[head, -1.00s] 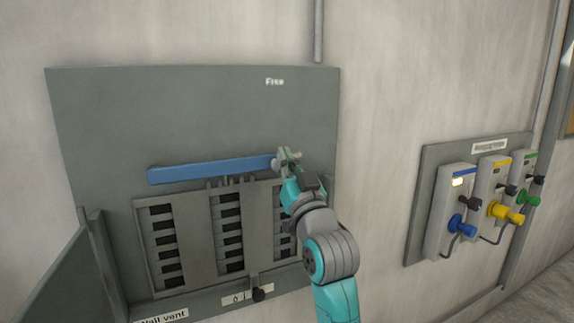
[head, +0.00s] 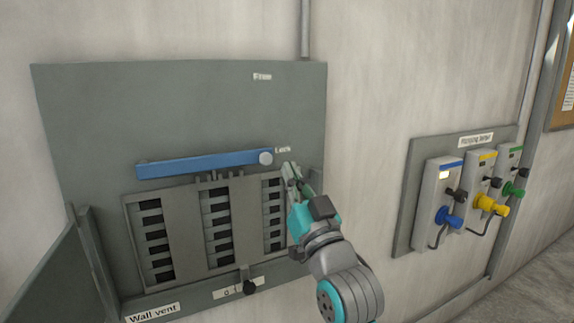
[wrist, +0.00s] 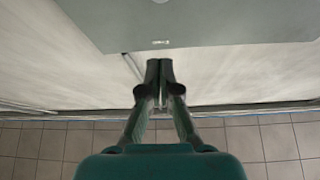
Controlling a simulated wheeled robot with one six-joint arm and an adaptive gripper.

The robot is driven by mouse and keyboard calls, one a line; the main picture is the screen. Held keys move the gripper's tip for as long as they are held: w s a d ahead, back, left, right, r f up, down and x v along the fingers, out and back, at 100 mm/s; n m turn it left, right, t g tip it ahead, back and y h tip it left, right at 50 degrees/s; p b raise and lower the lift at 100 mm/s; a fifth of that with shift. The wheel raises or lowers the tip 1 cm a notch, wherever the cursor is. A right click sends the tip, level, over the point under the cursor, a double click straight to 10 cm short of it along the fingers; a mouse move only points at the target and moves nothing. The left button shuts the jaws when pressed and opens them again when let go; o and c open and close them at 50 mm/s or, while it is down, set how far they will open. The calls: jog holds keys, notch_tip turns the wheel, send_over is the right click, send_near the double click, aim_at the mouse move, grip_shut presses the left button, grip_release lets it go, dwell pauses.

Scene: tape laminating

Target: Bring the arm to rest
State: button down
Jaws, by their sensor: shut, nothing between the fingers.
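My gripper (head: 290,170) is in front of the right part of the grey wall panel (head: 110,100). In the head view its fingertips appear just right of and below the knob end of the blue bar (head: 205,164). The gripper is shut and holds nothing. In the wrist view my gripper (wrist: 160,62) shows its two fingers together, with the grey panel (wrist: 200,25) and pale wall beyond.
A second panel (head: 407,225) on the right carries blue, yellow and green valve units. An open grey door (head: 70,275) stands at the lower left. Bare wall (head: 370,100) lies between the panels.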

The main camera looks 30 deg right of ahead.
jog(key=shift+s, duration=0.1)
dwell(0.5)
jog(key=s+a+f+g, duration=0.1)
jog(key=s+f, duration=0.4)
jog(key=f, duration=0.6)
jog(key=s+a+f+g, duration=0.15)
jog(key=s+f, duration=0.25)
jog(key=f, duration=0.7)
jog(key=s+a+f+g, duration=0.15)
jog(key=s+f, duration=0.35)
jog(key=f, duration=0.6)
jog(key=s+a+f+g, duration=0.1)
jog(key=s+f, duration=0.4)
jog(key=s, duration=1)
jog(key=s+a+f+n+g, duration=0.1)
jog(key=s+f+g, duration=0.3)
jog(key=s, duration=1.1)
notch_tip(320, 180, down, 3)
jog(key=shift+s+r+y, duration=0.2)
jog(key=shift+s+y, duration=0.15)
jog(key=shift+y, duration=0.05)
